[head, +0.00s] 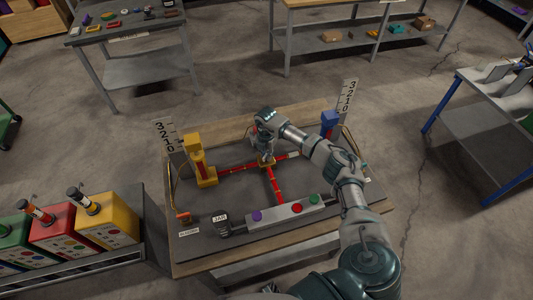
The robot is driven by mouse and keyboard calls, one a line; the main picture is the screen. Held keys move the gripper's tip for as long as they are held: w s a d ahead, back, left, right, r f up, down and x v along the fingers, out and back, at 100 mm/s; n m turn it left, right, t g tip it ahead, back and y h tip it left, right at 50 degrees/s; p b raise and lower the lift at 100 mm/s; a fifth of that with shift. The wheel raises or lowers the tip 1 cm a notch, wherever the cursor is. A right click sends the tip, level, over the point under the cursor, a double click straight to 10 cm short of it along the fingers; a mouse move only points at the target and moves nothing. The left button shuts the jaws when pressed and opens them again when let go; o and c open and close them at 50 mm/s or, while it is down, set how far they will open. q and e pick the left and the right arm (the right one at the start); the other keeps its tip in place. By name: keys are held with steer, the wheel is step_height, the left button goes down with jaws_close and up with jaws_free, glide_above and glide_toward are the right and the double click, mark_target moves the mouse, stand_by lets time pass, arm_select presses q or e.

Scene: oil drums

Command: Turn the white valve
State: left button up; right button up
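My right arm comes in from the lower right and reaches over the board (230,200). My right gripper (266,154) points down at the crossing of the red pipes (273,184). A small yellow part (267,164) shows at the crossing, just below the fingers. The fingers are too small to tell whether they are open or touching it. I cannot make out a white valve; the hand hides part of the crossing. My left gripper is not in view.
A yellow post (199,162) stands at the board's left and a blue post (329,122) at its back right. A panel with coloured buttons (284,213) and a black jar (221,223) are in front.

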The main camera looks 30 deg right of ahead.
mark_target(266, 154)
steer(key=shift+o, duration=0.5)
steer(key=shift+w, duration=0.1)
steer(key=shift+r, duration=0.15)
step_height(266, 154, up, 12)
steer(key=shift+f, duration=0.2)
stand_by(0.4)
